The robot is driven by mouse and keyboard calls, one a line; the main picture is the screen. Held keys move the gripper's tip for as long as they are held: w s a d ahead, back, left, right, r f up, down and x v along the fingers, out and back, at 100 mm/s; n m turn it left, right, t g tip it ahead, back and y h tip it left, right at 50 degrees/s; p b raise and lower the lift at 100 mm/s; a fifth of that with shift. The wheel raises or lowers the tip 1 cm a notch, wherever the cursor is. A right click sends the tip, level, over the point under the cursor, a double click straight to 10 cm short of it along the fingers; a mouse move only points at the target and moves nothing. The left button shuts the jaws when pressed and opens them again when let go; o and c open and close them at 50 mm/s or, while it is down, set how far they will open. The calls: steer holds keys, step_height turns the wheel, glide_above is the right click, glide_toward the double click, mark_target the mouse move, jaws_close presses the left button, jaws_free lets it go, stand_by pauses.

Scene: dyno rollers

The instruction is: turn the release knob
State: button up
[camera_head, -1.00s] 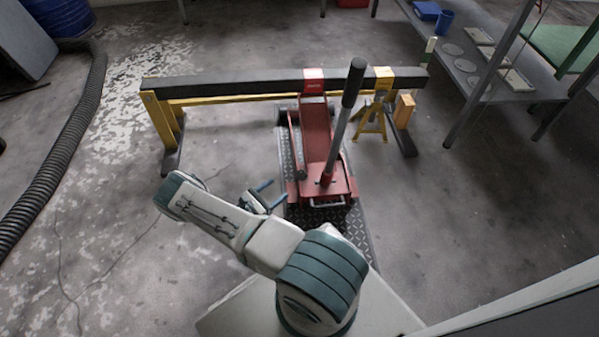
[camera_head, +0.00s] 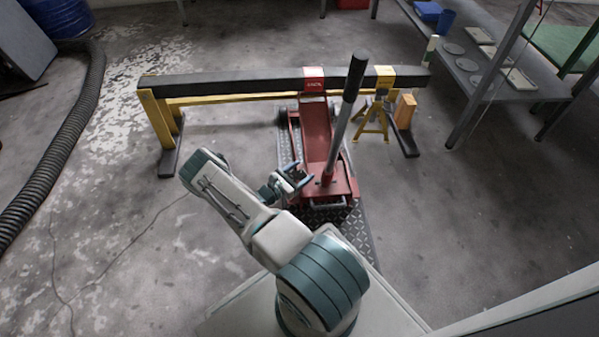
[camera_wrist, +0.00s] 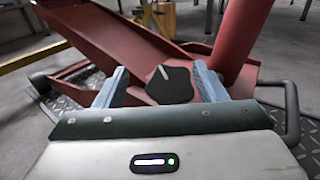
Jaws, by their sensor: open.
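The release knob (camera_wrist: 170,84) is black with a white pointer line, seen in the wrist view between my two blue fingers. The line leans up and to the left. The knob belongs to a red floor jack (camera_head: 318,140) with a long handle (camera_head: 343,115) that has a black grip. My gripper (camera_head: 298,178) is open at the jack's near left side; it also shows in the wrist view (camera_wrist: 160,88). The fingers stand on either side of the knob, with a visible gap on both sides. In the head view I cannot make out the knob.
The jack stands on a checkered metal plate (camera_head: 355,232). A dark beam (camera_head: 220,82) on yellow stands crosses behind it. A yellow jack stand (camera_head: 373,122) and a wooden block (camera_head: 404,110) are at the back right. A hose (camera_head: 62,165) lies far left.

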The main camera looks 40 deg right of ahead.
steer(key=c, duration=1)
steer(key=shift+w+a+r+n+t+p, duration=0.1)
steer(key=shift+a+n+t+p, duration=0.05)
steer(key=shift+n+t+p, duration=0.3)
steer(key=shift+w, duration=0.1)
steer(key=shift+a, duration=0.1)
steer(key=shift+w, duration=0.15)
steer(key=o, duration=1)
steer(key=shift+r, duration=0.1)
steer(key=shift+s, duration=0.2)
steer(key=s+a+p, duration=0.1)
steer(key=a+p, duration=0.2)
steer(key=a, duration=1)
steer(key=shift+s+a, duration=0.25)
